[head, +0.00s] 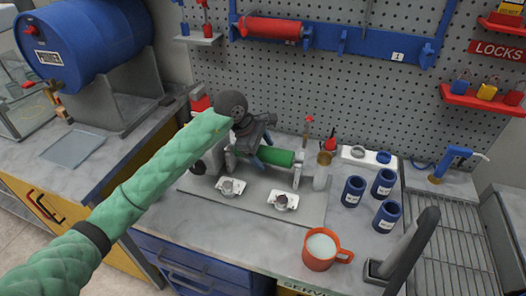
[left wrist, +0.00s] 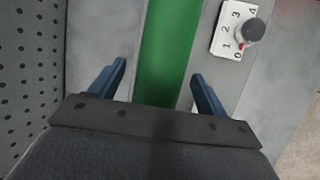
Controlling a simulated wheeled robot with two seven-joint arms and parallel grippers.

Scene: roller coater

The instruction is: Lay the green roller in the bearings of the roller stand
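The green roller (head: 282,157) lies level across the roller stand (head: 255,203), between its left housing and its right white post (head: 322,172). Whether its ends sit in the bearings cannot be told, as my gripper and arm hide the left end. My left gripper (head: 256,157) is just above the roller's left part, pointing down. In the left wrist view, the open blue fingers (left wrist: 157,85) stand on either side of the green roller (left wrist: 165,60), with a visible gap on each side. My right gripper is not in view.
Two white dial plates (head: 231,187) are at the stand's front. Dark blue jars (head: 353,191) and an orange mug (head: 320,249) stand to the right. A red roller (head: 270,28) hangs on the blue wall rack (head: 345,42). A blue drum (head: 85,45) stands back left.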

